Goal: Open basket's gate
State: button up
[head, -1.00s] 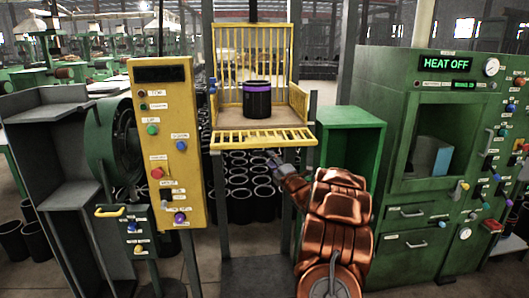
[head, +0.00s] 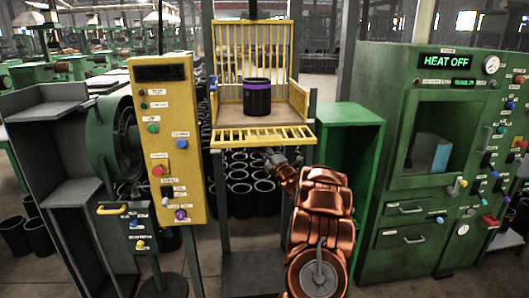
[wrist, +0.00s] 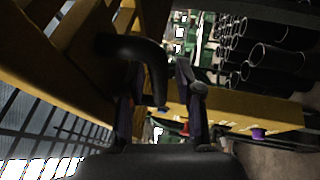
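The basket (head: 221,106) is a yellow barred cage on a frame in the head view. Its gate (head: 262,137) is a yellow barred flap at the front, folded down and out, so the front is open. A black sleeve with a purple band (head: 257,97) stands upright on the basket floor. My gripper (head: 271,156) is just below the gate's front edge; contact cannot be told. In the wrist view my gripper's two dark fingers (wrist: 160,85) are apart. A dark curved piece (wrist: 150,62), perhaps a handle, overlaps the left finger.
A yellow control panel (head: 166,140) stands left of the basket. An open green cabinet (head: 350,150) and a green heater machine (head: 400,225) reading HEAT OFF stand right. Several black sleeves (head: 240,190) stand below and behind the basket, also seen in the wrist view (wrist: 270,58).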

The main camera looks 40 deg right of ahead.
grip_shut()
dwell(0.3)
jog(key=shift+a, duration=0.1)
